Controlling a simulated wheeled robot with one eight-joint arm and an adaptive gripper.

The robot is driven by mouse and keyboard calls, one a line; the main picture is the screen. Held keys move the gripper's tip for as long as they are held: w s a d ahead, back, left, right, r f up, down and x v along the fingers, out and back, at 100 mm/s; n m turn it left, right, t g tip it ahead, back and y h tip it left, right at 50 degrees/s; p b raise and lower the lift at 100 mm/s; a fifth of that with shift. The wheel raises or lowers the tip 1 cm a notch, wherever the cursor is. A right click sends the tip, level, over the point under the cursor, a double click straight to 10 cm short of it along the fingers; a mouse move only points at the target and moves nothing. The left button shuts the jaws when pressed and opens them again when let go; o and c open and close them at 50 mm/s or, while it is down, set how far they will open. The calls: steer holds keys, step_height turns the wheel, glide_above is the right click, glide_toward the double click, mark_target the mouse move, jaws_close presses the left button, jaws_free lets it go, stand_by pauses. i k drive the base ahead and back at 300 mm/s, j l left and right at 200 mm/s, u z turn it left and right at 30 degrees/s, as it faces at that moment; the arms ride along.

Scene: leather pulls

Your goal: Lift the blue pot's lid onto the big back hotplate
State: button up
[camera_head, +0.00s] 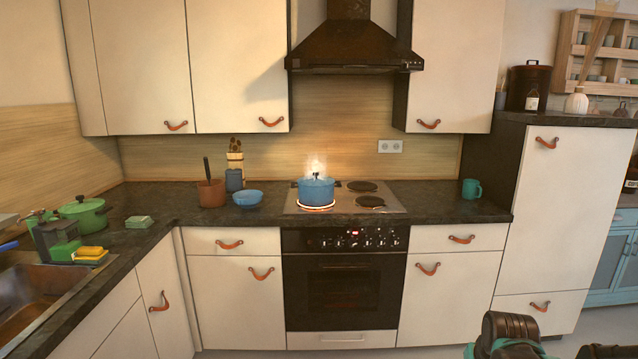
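The blue pot (316,194) stands on the front left hotplate (316,208), whose rim glows orange. Its blue lid (316,181) appears to be on top, with a dark knob (316,175). Bright steam rises around and above the knob. A dark, bare hotplate (362,186) lies at the back right of the steel hob (340,206). Another bare dark hotplate (370,201) lies at the front right. The back left of the hob is mostly hidden behind the pot. Parts of my arm show at the bottom right edge, but my gripper's fingers do not show.
Left of the hob stand a blue bowl (248,198) and a brown pot (211,192) with a utensil in it. A teal mug (471,189) stands to the right. The range hood (354,45) hangs above. The floor before the oven (345,285) looks clear.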

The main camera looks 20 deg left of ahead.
mark_target(318, 182)
steer(key=i+l+u, duration=0.2)
steer(key=u, duration=0.15)
steer(key=i+l+u, duration=0.15)
steer(key=l+u, duration=0.2)
steer(key=i+l+u, duration=0.15)
steer(key=u, duration=0.2)
steer(key=l, duration=0.1)
